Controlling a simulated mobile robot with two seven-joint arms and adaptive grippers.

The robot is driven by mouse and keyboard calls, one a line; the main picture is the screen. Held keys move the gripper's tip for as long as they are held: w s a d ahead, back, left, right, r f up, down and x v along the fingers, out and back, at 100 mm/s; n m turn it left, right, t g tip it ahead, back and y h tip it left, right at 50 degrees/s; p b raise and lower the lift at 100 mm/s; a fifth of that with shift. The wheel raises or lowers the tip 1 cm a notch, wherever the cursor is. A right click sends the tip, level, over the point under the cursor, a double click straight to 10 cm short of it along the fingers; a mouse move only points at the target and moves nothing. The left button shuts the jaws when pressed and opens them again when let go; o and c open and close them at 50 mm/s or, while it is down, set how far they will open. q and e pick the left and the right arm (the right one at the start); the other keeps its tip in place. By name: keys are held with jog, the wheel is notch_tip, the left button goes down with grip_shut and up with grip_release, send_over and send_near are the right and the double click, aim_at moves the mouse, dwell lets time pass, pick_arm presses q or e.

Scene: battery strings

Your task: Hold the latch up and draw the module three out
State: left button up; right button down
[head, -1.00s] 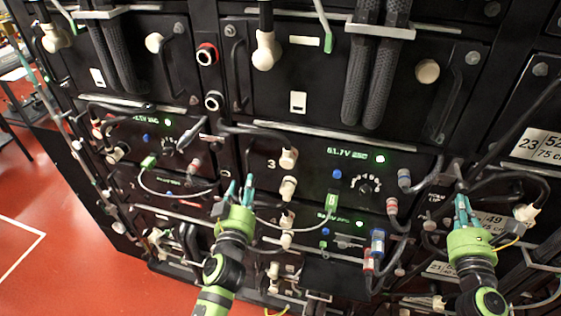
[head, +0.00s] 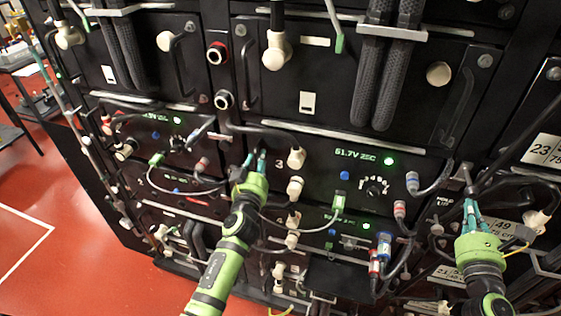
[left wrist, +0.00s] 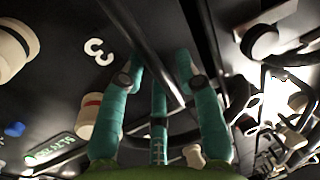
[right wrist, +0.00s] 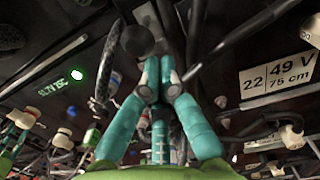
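My right gripper (head: 470,208) is just below the grey latch (head: 466,175), beside a "HOLD" label. In the right wrist view, its fingertips (right wrist: 159,72) are almost together near a dark round knob (right wrist: 137,42); touch is unclear.
Cables and coloured plugs (head: 400,209) hang at the module's right side. White plugs (head: 295,187) stand out at its left. A lower module (head: 345,222) sits beneath. Open red floor (head: 80,240) lies to the left.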

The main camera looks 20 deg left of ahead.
pick_arm(q)
grip_shut()
pick_arm(e)
jog(key=shift+r, duration=0.2)
